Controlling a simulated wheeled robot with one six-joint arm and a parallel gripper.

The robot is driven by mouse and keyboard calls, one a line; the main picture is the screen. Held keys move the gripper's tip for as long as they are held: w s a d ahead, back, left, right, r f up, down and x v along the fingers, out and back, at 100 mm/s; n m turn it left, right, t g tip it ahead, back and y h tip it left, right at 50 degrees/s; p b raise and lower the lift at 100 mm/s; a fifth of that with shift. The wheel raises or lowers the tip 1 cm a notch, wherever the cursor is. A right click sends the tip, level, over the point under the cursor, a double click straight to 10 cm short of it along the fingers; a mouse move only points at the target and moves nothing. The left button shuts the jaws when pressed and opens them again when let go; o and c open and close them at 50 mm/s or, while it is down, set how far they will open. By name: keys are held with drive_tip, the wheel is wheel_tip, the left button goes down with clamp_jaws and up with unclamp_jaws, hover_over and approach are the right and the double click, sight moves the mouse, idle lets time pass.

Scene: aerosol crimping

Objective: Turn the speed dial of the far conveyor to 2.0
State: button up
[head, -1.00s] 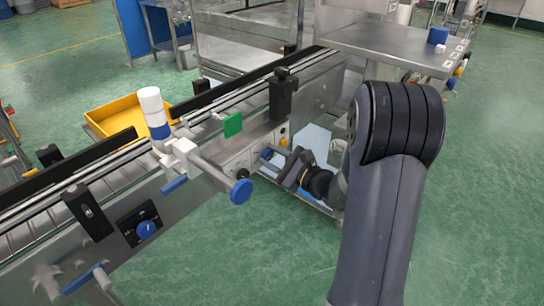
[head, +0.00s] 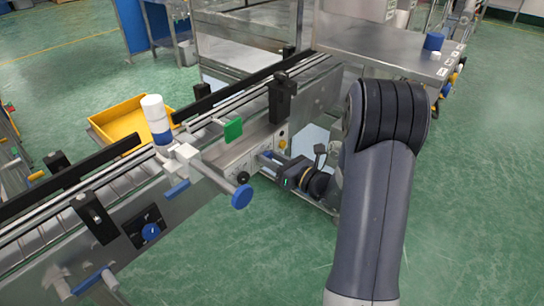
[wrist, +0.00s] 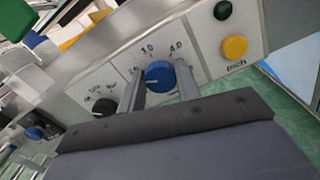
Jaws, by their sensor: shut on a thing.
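The blue speed dial (wrist: 158,76) sits on a metal panel with printed numbers around it; 3.0 is readable and the others are hard to read. A pale pointer mark on the dial faces left in the wrist view. My gripper (wrist: 163,82) has one finger on each side of the dial and is shut on it. In the head view my gripper (head: 268,159) is against the side panel of the far conveyor (head: 235,155), and the dial is mostly hidden there.
Another blue dial (head: 152,231) is on the near conveyor section.

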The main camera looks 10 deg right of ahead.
drive_tip(key=shift+m, duration=0.4)
drive_tip(key=o, duration=1)
drive_tip(key=v, duration=1.1)
drive_tip(key=shift+w+a, duration=0.1)
drive_tip(key=x, duration=1)
drive_tip(key=shift+w+a, duration=0.2)
drive_tip(key=shift+w, duration=0.15)
